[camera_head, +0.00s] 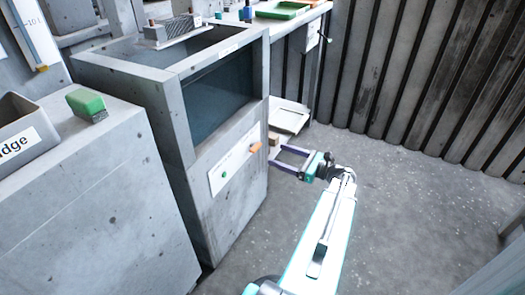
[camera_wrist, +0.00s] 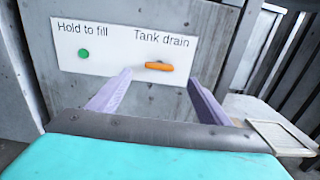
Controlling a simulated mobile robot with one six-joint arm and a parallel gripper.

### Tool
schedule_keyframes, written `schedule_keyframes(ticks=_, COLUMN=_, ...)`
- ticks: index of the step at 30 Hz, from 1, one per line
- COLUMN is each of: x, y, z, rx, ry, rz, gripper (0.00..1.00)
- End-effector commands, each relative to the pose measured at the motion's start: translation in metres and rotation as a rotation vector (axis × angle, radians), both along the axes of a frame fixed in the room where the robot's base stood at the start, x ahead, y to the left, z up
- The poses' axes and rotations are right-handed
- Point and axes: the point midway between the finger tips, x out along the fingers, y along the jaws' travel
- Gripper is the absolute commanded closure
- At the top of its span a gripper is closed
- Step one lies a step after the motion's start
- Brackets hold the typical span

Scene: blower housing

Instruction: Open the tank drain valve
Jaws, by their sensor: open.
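The tank drain valve is an orange handle (camera_wrist: 158,66) under the words "Tank drain" on a white panel (camera_wrist: 110,66). In the wrist view the handle lies about level. The same handle (camera_head: 255,147) shows in the head view on the front of the concrete tank (camera_head: 180,130). My gripper (camera_head: 277,160) is open, its two purple fingers pointing at the panel, a little right of the handle in the head view. In the wrist view my gripper (camera_wrist: 156,84) has its fingers on either side of the handle, with nothing visible between them; I cannot tell whether they touch the panel.
A green button (camera_wrist: 84,53) labelled "Hold to fill" sits left of the handle. A concrete block with a green sponge (camera_head: 86,102) and a grey bin (camera_head: 22,130) stands at left. A pale board (camera_head: 289,117) lies behind my gripper.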

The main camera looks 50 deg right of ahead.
Motion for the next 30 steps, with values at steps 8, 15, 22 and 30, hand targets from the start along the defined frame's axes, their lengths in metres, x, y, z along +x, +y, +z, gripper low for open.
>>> schedule_keyframes(ticks=8, x=0.036, y=0.01, z=-0.002, rx=-0.002, ry=0.0, rz=0.003, gripper=0.28)
schedule_keyframes(ticks=15, x=0.064, y=0.016, z=-0.002, rx=0.0, ry=0.0, rz=0.003, gripper=0.28)
schedule_keyframes(ticks=22, x=0.082, y=0.02, z=-0.001, rx=-0.001, ry=0.0, rz=0.002, gripper=0.28)
schedule_keyframes(ticks=30, x=0.086, y=0.022, z=0.0, rx=-0.001, ry=0.0, rz=0.002, gripper=0.28)
